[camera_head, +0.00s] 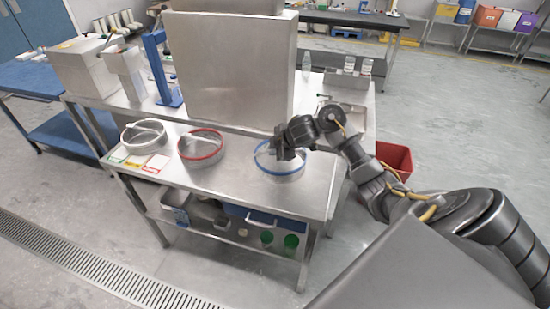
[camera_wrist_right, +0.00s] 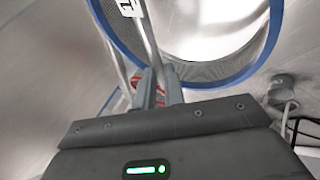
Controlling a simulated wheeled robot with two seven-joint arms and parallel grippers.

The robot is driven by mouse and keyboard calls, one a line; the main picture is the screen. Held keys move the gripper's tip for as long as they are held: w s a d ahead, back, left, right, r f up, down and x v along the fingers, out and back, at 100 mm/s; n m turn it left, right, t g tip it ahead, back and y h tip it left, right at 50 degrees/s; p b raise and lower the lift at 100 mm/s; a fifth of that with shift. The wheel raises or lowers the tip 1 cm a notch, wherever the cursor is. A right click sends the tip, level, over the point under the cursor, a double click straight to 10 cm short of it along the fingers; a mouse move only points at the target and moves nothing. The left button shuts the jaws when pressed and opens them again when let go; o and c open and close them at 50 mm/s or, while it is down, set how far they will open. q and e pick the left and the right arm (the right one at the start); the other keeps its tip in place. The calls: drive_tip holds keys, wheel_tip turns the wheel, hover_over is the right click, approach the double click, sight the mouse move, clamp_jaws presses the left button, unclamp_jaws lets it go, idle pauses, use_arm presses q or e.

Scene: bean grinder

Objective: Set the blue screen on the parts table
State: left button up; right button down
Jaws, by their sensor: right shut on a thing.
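The blue screen (camera_head: 287,177), a round metal ring with a blue rim, is at the right part of the steel table (camera_head: 232,178). Whether it rests on the tabletop or hangs just above it, I cannot tell. My right gripper (camera_head: 277,149) is at its upper side, shut on its crossbar handle. In the right wrist view the blue rim (camera_wrist_right: 235,78) and mesh fill the top, and the fingers (camera_wrist_right: 160,88) close at the bar. My left gripper is not in view.
A red-rimmed screen (camera_head: 201,158) and a white-rimmed screen (camera_head: 143,141) sit left on the same table, near coloured cards (camera_head: 140,162). A big steel box (camera_head: 232,72) stands behind. A red bin (camera_head: 394,160) is on the floor at right. A blue table (camera_head: 30,79) is at far left.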

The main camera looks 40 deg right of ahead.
drive_tip(key=shift+w+f+b, duration=0.15)
drive_tip(key=shift+f+b, duration=0.05)
drive_tip(key=shift+f, duration=0.7)
drive_tip(key=shift+w+f+b, duration=0.15)
drive_tip(key=shift+f, duration=0.75)
drive_tip(key=c, duration=1.5)
unclamp_jaws()
drive_tip(key=shift+s, duration=0.1)
drive_tip(key=p+v, duration=0.3)
drive_tip(key=v, duration=0.9)
drive_tip(key=shift+p, duration=0.4)
